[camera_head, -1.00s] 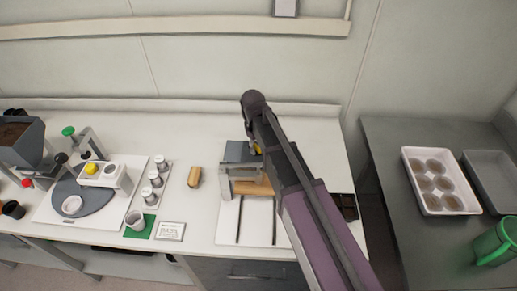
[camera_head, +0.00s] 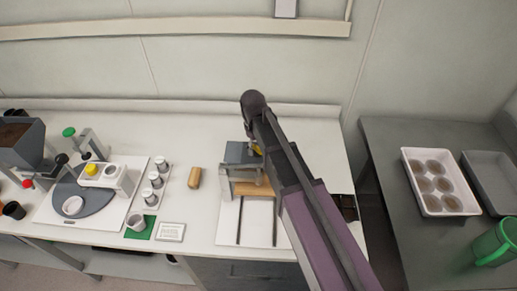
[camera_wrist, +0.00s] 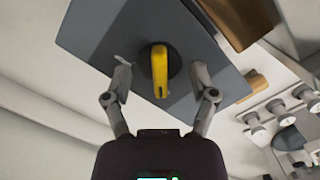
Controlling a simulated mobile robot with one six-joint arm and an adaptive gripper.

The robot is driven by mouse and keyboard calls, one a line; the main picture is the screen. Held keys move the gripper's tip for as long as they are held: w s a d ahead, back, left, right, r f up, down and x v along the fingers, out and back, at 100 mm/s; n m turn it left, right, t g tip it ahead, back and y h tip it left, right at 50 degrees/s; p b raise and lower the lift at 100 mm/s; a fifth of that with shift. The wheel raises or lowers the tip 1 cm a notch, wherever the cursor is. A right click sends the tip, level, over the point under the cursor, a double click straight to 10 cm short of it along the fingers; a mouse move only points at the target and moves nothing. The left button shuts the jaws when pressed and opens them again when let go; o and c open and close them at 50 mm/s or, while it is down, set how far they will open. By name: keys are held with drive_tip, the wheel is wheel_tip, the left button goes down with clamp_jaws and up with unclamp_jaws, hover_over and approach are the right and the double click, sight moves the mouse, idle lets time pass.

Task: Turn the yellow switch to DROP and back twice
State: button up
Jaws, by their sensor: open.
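The yellow switch (camera_wrist: 160,70) is a bar-shaped handle on a round black base, set on a grey panel (camera_wrist: 105,35) in the wrist view. Its bar runs nearly up and down in that picture. My gripper (camera_wrist: 162,84) is open, with one finger on each side of the switch and a gap on both sides. No DROP marking can be read. In the head view the grey box (camera_head: 236,152) stands at the back of a white and wooden fixture, and only a bit of yellow shows beside my arm, which hides the gripper.
A wooden block (camera_head: 195,178) lies left of the fixture. Further left are a rack of silver-lidded jars (camera_head: 155,180), a white device with a yellow knob (camera_head: 91,169), and a label card (camera_head: 171,232). On the right, a grey table holds a white tray (camera_head: 433,212) and a green jug (camera_head: 492,245).

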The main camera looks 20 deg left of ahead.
drive_tip(key=shift+r+p, duration=3.55)
drive_tip(key=shift+r, duration=0.25)
drive_tip(key=s+d+f+m+b, duration=0.2)
drive_tip(key=d+m, duration=0.2)
drive_tip(key=d, duration=0.8)
drive_tip(key=s+d+f+m+b, duration=0.1)
drive_tip(key=d+f+m+b, duration=0.2)
drive_tip(key=d, duration=0.9)
drive_tip(key=s+d+f+m+y+b, duration=0.1)
drive_tip(key=d+m, duration=0.3)
drive_tip(key=d, duration=0.8)
drive_tip(key=shift+s+d+f+m+t+b, duration=0.3)
drive_tip(key=shift+s+f+m+t+b, duration=0.1)
drive_tip(key=shift+s+f+b, duration=0.4)
drive_tip(key=shift+r, duration=0.1)
drive_tip(key=shift+c, duration=0.2)
drive_tip(key=shift+c, duration=1)
